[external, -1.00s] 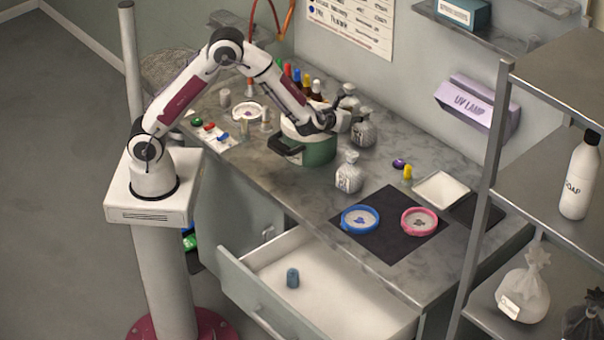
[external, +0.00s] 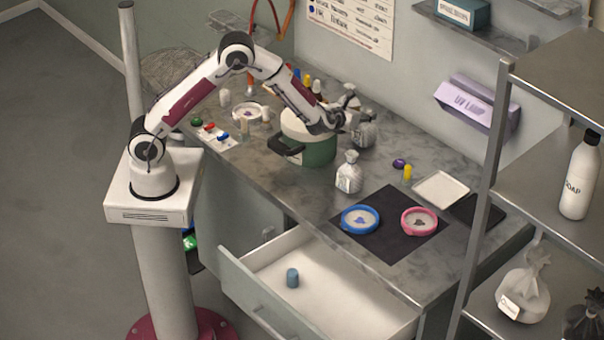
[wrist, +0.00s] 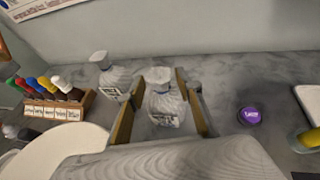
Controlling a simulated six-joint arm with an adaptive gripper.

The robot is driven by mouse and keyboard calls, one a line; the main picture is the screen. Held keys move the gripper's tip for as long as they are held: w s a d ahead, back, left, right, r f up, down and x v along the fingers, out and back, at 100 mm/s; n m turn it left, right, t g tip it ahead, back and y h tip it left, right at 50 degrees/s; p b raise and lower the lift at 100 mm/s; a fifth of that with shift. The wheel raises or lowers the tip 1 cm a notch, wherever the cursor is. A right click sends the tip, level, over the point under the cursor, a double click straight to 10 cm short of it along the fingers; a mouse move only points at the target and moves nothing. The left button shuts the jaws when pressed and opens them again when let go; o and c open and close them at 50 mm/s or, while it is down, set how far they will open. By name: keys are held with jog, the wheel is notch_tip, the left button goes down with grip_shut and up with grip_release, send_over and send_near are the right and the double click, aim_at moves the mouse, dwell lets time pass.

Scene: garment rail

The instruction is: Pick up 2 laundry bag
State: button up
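Three small grey-white tied bags with labels stand on the marble counter. One (external: 349,174) is in front, one (external: 364,132) stands behind it by my gripper (external: 347,122), and one (external: 348,97) is at the back. In the wrist view, my gripper (wrist: 160,108) is open, with its tan fingers on either side of one bag (wrist: 164,108). A gap shows beside the bag; contact is not clear. Another bag (wrist: 114,82) stands to the left, outside the fingers. A larger light bag (external: 523,288) and a dark bag (external: 584,321) sit on the shelf at right.
A green pot (external: 313,145) with a pale lid stands beneath my forearm. A purple item (wrist: 249,116) lies right of the fingers. A bottle rack (wrist: 57,103) is at left. The drawer (external: 330,285) is open. Blue (external: 345,228) and pink (external: 406,229) dishes lie on the dark mat.

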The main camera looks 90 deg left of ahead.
aim_at(363, 126)
dwell(0.5)
grip_shut()
jog(key=shift+r, duration=0.1)
notch_tip(363, 126, up, 10)
dwell(0.7)
dwell(0.4)
